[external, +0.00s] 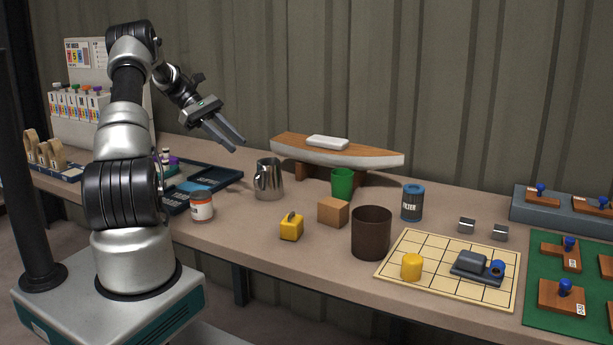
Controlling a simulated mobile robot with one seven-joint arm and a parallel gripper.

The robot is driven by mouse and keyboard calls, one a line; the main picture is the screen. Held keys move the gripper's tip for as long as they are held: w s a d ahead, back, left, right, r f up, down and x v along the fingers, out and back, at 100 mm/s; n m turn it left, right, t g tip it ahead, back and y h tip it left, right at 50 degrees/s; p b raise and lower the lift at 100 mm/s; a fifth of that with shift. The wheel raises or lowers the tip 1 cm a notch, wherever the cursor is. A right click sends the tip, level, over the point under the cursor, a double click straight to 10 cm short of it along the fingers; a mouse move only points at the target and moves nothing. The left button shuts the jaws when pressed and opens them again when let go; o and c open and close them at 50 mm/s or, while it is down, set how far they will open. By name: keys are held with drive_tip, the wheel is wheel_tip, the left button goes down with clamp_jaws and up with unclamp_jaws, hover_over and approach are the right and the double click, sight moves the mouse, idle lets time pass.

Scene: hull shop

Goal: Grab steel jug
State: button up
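My gripper (238,146) is in the air above and to the left of the jug, pointing down to the right. Its two fingers are apart with nothing between them. The gripper does not touch the jug.
A green cup (342,183) and a model boat hull (335,155) stand right of the jug. A white-labelled tin (201,207) and a dark blue tray (222,177) are left. A yellow block (291,229), wooden cube (333,212) and brown cup (371,236) stand nearer the front.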

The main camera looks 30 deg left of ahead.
sight(266, 181)
drive_tip(key=a+f+n+t+h+b, duration=0.2)
drive_tip(key=a+f+n+h, duration=0.1)
drive_tip(key=a+f, duration=0.4)
drive_tip(key=x, duration=0.6)
drive_tip(key=b+x, duration=0.1)
drive_tip(key=x, duration=0.5)
drive_tip(key=f+x, duration=0.1)
drive_tip(key=x, duration=0.5)
drive_tip(key=shift+s+d+f, duration=0.1)
drive_tip(key=shift+s+d, duration=0.1)
clamp_jaws()
idle(0.3)
